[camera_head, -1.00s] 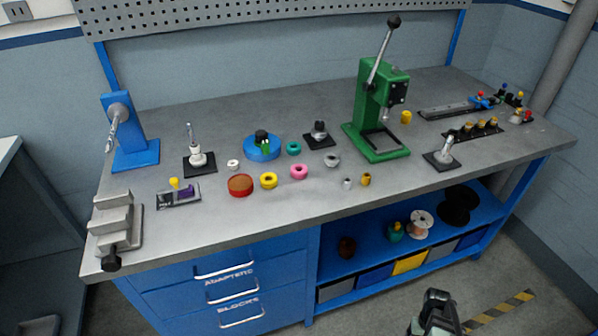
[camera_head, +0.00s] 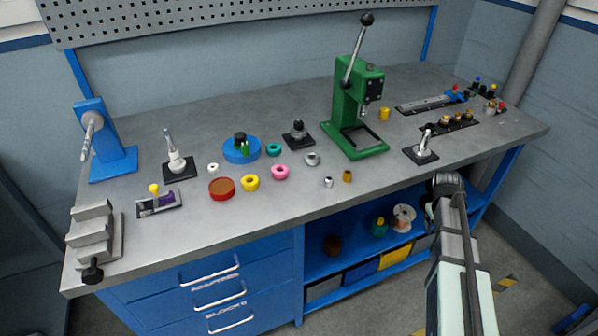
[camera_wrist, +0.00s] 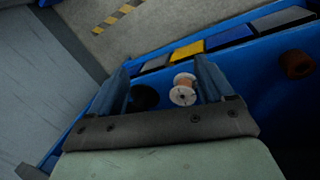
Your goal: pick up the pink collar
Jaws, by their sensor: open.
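The pink collar (camera_head: 280,172) is a small ring lying on the grey workbench (camera_head: 300,205), between the yellow ring (camera_head: 250,182) and a silver ring (camera_head: 311,159). My gripper (camera_head: 447,182) is at the front right edge of the bench, well to the right of the collar. In the wrist view my gripper (camera_wrist: 165,85) shows two spread fingers with nothing held between them. That view looks toward the lower shelf, and the collar is not in it.
A red-brown round dish (camera_head: 222,189), a teal ring (camera_head: 274,150) and a blue round base (camera_head: 241,155) stand near the collar. A green press (camera_head: 350,115) rises behind to the right. The bench front between collar and edge is clear. A spool (camera_wrist: 183,90) sits on the shelf.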

